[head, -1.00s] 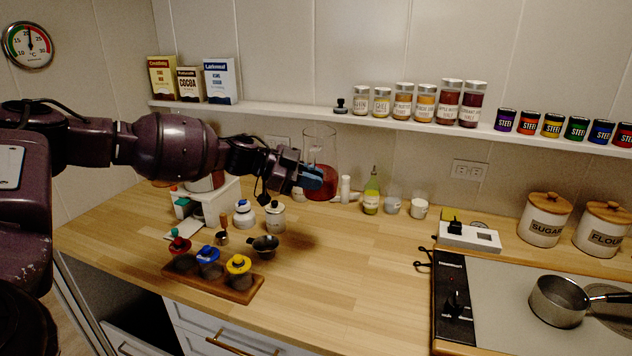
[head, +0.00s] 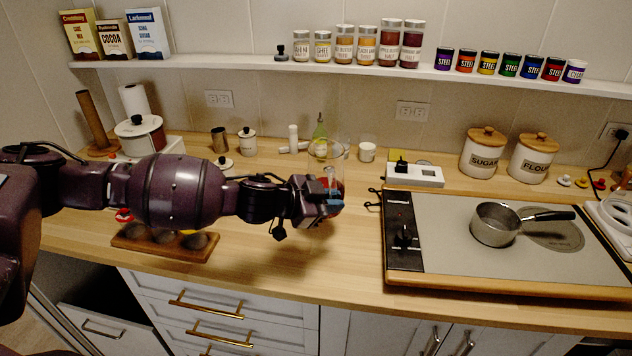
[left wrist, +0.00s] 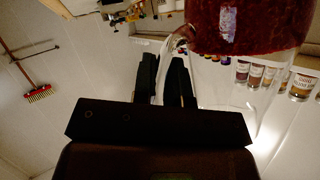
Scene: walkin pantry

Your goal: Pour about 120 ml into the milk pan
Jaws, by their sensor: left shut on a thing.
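My left gripper (head: 326,202) is shut on a clear glass jug (head: 338,163) that holds red liquid. In the left wrist view the fingers (left wrist: 174,75) close on the handle of the jug, and the red liquid (left wrist: 245,25) shows beside them. The jug is held above the counter, left of the stove, and looks roughly upright. The milk pan (head: 492,226) is a small steel pan on the stove to the right, its dark handle pointing right. My right gripper is out of view.
The stove (head: 440,262) has a black control strip on its left. A white scale-like device (head: 428,175) and sugar (head: 483,153) and flour (head: 531,157) canisters stand behind it. A wooden rack (head: 135,243) lies left. The front counter is clear.

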